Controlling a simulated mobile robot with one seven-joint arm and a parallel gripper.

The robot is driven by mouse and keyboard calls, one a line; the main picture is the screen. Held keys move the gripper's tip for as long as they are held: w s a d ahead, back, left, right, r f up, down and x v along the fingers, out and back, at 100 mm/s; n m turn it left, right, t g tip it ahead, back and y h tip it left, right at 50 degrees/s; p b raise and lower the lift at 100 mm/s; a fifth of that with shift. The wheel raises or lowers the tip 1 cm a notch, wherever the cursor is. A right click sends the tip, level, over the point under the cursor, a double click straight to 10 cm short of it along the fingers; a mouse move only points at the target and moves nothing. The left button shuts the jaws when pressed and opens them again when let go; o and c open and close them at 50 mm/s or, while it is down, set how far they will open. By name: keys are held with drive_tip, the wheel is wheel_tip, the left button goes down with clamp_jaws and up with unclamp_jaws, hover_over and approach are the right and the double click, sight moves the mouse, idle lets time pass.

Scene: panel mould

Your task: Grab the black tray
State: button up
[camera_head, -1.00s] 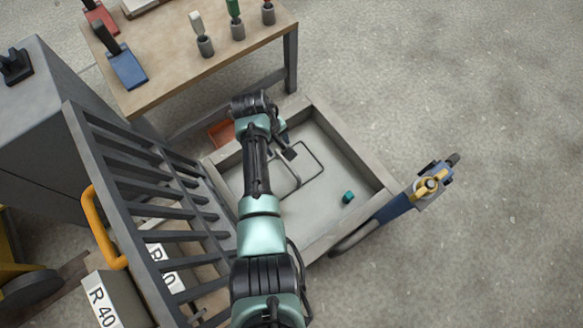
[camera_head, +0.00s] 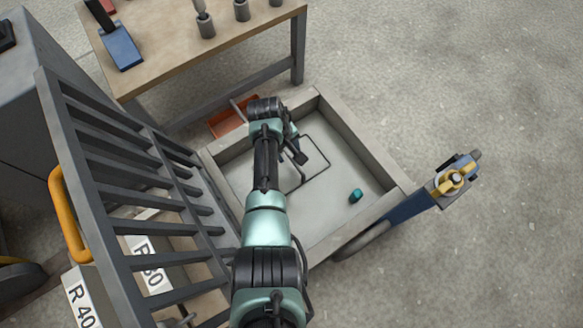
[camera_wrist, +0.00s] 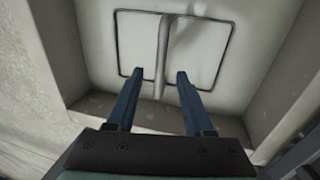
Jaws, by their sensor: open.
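I cannot make out a clear black tray. A thin dark rectangular frame with rounded corners (camera_head: 325,158) lies on the floor of a shallow grey mould (camera_head: 388,172). In the wrist view the frame (camera_wrist: 233,45) shows large, with a grey bar (camera_wrist: 162,45) crossing its middle. My gripper (camera_wrist: 158,74) is open over the mould, its two blue fingers apart on either side of the bar's near end. I see nothing held between them. How high the fingertips are above the bar I cannot tell. In the head view my arm hides part of the frame and mould.
A small teal piece (camera_head: 355,195) lies in the mould. A dark barred grille (camera_head: 110,150) with a yellow handle (camera_head: 68,215) stands at left. A workbench (camera_head: 170,50) is behind, with an orange-red tray (camera_head: 226,122) below it. A blue-and-yellow device (camera_head: 452,182) is at the mould's right corner.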

sight(290, 155)
drive_tip(key=f+b, duration=0.4)
drive_tip(key=shift+w+d+f, duration=0.3)
drive_tip(key=shift+d+f, duration=0.05)
drive_tip(key=shift+f, duration=0.05)
drive_tip(key=shift+r, duration=0.1)
clamp_jaws()
idle(0.8)
